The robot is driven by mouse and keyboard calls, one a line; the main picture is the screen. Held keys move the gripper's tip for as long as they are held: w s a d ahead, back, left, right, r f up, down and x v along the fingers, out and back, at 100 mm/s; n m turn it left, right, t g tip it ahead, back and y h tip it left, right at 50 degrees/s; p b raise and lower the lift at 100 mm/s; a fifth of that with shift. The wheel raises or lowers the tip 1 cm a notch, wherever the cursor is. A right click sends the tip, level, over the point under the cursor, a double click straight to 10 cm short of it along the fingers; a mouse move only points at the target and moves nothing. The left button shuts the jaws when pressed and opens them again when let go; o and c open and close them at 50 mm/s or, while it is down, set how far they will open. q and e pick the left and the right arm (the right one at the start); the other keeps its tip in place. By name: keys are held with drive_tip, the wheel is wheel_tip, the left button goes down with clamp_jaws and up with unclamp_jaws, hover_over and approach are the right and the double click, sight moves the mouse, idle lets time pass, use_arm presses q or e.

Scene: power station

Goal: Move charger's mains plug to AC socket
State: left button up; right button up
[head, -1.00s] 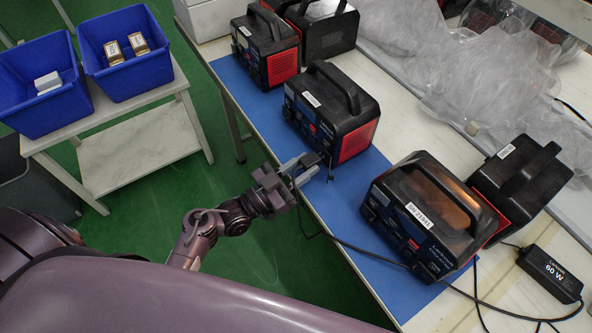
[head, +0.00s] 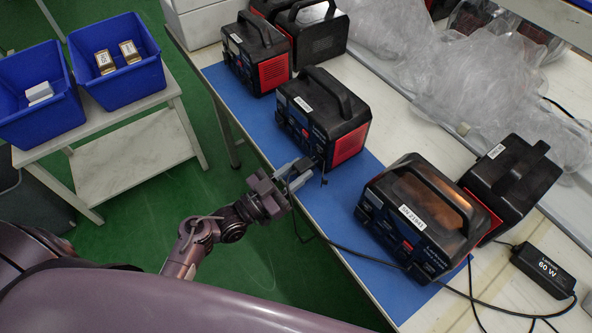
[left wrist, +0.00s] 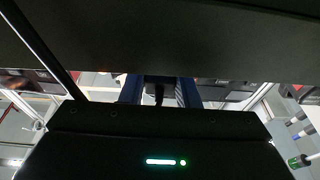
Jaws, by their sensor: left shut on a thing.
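My left gripper (head: 303,171) is shut on the charger's mains plug, close to the lower right of the front panel of the middle power station (head: 322,118). The plug (left wrist: 158,88) shows as a dark shape between the fingers in the left wrist view. I cannot tell whether it touches a socket; the socket itself is hidden. A black cable (head: 345,244) hangs from the gripper and runs right across the mat, past the nearer power station (head: 420,215), toward the black 60 W charger (head: 543,270). My right gripper is out of view.
More power stations stand at the back (head: 256,55) and at the right (head: 510,180). The blue mat (head: 340,205) lies along the table edge. Clear plastic wrap (head: 480,85) covers the far side. Blue bins (head: 120,65) stand on a side table at left.

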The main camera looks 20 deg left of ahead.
use_arm(q)
drive_tip(key=shift+w+d, duration=0.1)
idle(0.5)
drive_tip(key=shift+w, duration=0.1)
drive_tip(key=shift+w+d, duration=0.25)
drive_tip(key=shift+w+d, duration=0.1)
drive_tip(key=shift+w, duration=0.05)
idle(0.6)
